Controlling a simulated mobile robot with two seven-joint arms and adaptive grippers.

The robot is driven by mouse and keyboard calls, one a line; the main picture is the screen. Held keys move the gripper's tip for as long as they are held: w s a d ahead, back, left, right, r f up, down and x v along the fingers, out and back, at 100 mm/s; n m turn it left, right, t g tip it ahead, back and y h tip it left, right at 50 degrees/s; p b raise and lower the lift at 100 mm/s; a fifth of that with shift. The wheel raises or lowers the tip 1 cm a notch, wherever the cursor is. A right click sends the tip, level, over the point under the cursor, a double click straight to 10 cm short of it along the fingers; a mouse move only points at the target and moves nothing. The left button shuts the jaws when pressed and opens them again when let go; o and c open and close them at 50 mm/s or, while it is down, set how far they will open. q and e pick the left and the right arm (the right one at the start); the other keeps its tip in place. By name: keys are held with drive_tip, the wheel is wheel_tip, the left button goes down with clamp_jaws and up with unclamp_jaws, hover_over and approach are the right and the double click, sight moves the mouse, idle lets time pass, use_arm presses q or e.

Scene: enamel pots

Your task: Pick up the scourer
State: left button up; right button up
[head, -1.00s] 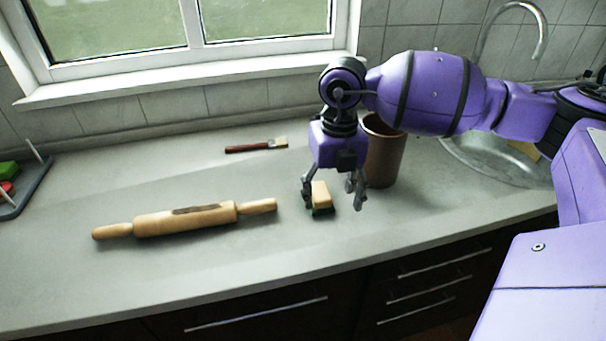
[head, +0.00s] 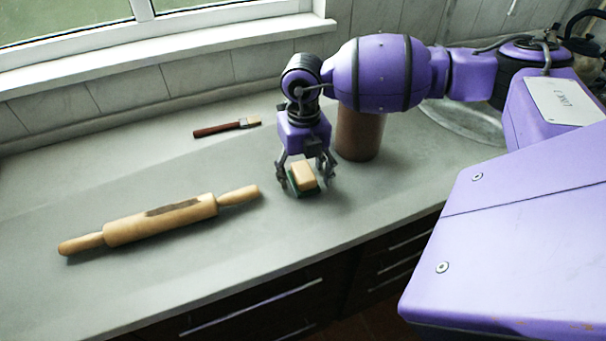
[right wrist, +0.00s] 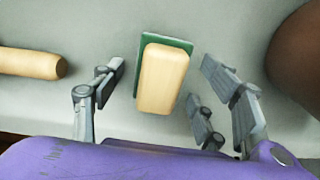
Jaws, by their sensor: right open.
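The scourer (head: 304,177) is a small block with a pale yellow sponge body and a green pad beneath. It rests on the grey counter. In the right wrist view the scourer (right wrist: 163,78) lies between the fingers, with a gap on each side. My right gripper (head: 307,183) points down over it, open, its fingers on either side of the scourer. In the right wrist view my right gripper (right wrist: 160,92) holds nothing. My left gripper is not in view.
A brown pot (head: 360,135) stands just right of the gripper; it also shows in the right wrist view (right wrist: 300,65). A wooden rolling pin (head: 160,219) lies to the left. A brush (head: 226,128) lies behind. The counter's front edge is close.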

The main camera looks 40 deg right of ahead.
drive_tip(key=shift+f, duration=0.15)
drive_tip(key=c, duration=1.2)
drive_tip(key=shift+c, duration=0.2)
drive_tip(key=shift+r, duration=0.85)
drive_tip(key=a+r, duration=0.1)
drive_tip(key=r, duration=0.1)
drive_tip(key=s+a+r, duration=0.1)
drive_tip(key=r, duration=0.1)
drive_tip(key=s+a+r, duration=0.1)
drive_tip(key=r, duration=0.1)
drive_tip(key=shift+s+r, duration=0.15)
drive_tip(key=shift+s, duration=0.1)
drive_tip(key=s+a+r+b, duration=0.1)
drive_tip(key=s+a+r, duration=0.4)
drive_tip(key=s+a, duration=0.1)
drive_tip(key=shift+s+a, duration=0.3)
drive_tip(key=shift+a, duration=0.55)
drive_tip(key=shift+r, duration=0.1)
